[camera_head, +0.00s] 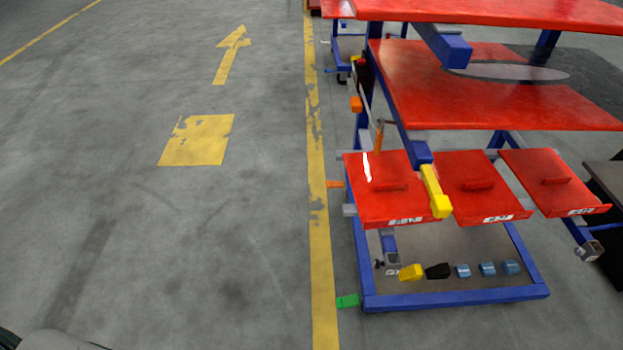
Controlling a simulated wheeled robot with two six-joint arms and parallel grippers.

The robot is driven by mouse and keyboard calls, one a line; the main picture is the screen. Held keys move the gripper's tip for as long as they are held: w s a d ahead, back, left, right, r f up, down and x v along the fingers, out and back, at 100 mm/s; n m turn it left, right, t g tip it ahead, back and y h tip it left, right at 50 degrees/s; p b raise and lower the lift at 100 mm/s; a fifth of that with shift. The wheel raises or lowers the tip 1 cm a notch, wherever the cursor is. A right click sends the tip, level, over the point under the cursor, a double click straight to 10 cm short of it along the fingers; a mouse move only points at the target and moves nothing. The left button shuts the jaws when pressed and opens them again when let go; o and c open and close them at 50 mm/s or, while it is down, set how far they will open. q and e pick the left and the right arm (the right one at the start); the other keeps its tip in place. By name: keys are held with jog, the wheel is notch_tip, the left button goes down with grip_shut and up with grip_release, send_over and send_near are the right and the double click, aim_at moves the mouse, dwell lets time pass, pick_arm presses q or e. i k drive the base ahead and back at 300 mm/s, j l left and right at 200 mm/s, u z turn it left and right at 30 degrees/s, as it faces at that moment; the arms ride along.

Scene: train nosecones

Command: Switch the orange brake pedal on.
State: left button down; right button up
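A blue-framed cart (455,299) with red shelves stands at the right. A small orange pedal (335,184) sticks out from its left side, low down near the yellow floor line. I cannot tell from here whether it is pressed or raised. A green pedal (347,300) sticks out at the cart's near left corner. Another orange piece (355,104) sits farther up the left side of the frame. Neither of my grippers is in view.
Red trays (405,210) and a yellow block (436,192) jut from the cart's near side. Several small blocks (411,272) lie on its bottom deck. A second cart (347,45) stands behind. The floor (180,240) left of the yellow line (321,250) is clear.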

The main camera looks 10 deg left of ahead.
aim_at(330, 184)
jog(key=j, duration=0.8)
jog(key=i+z, duration=0.1)
jog(key=z, duration=0.5)
jog(key=i+j+z, duration=0.15)
jog(key=j+z, duration=0.2)
jog(key=j, duration=0.25)
jog(key=j+z, duration=0.35)
jog(key=j, duration=0.2)
jog(key=j+z, duration=0.4)
jog(key=j, duration=1)
jog(key=k+j, duration=0.1)
jog(key=j, duration=0.7)
jog(key=z, duration=0.05)
